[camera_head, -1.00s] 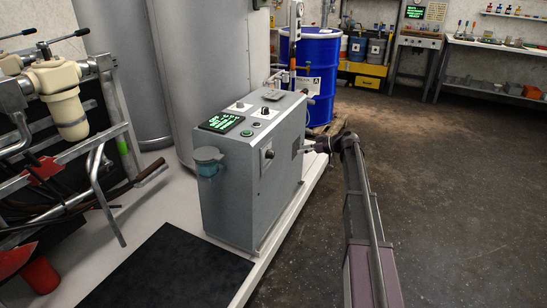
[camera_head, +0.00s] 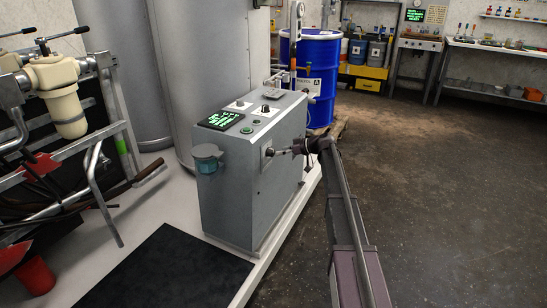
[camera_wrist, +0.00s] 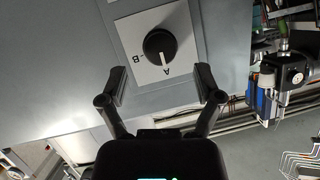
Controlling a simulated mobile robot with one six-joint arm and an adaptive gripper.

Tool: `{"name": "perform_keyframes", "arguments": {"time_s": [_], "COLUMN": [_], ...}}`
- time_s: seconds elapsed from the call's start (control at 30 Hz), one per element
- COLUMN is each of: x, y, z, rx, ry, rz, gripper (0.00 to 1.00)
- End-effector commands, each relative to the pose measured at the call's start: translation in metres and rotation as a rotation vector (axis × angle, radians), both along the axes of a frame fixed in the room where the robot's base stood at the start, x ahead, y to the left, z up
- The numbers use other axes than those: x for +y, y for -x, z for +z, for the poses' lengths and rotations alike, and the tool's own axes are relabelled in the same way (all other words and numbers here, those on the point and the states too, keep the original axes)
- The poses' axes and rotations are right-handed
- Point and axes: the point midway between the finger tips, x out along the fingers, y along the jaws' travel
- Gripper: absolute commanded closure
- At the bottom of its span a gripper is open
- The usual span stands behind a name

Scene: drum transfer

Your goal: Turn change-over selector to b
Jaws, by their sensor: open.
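The change-over selector (camera_wrist: 159,46) is a round black knob on a white plate marked A and B, seen in the wrist view. Its white pointer line is at the side of the letter A. In the head view the selector (camera_head: 268,152) is on the right side face of the grey cabinet (camera_head: 230,200). My gripper (camera_wrist: 162,80) is open, with its fingers spread to either side below the knob in the wrist view, apart from it. In the head view my gripper (camera_head: 279,151) is close in front of the side face, at the selector's height.
The cabinet top carries a green-lit display (camera_head: 220,121), another black knob (camera_head: 265,109) and a green button (camera_head: 247,130). A blue drum (camera_head: 318,65) stands behind. The pipe frame and filter (camera_head: 65,105) are at left. The floor at right is clear.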

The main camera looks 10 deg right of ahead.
Motion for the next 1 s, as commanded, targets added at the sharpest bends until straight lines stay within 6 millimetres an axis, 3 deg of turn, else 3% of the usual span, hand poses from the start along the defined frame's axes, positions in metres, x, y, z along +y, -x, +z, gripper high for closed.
{"name": "perform_keyframes", "arguments": {"time_s": [0.3,0.77,1.0], "x": [0.029,0.034,0.034], "y": [-0.016,-0.019,-0.019], "z": [-0.015,-0.016,-0.016], "rx": [-0.001,0.0,0.0], "ry": [0.001,0.0,0.0], "rz": [-0.001,-0.001,-0.001], "gripper": [0.16,0.16,0.88]}}
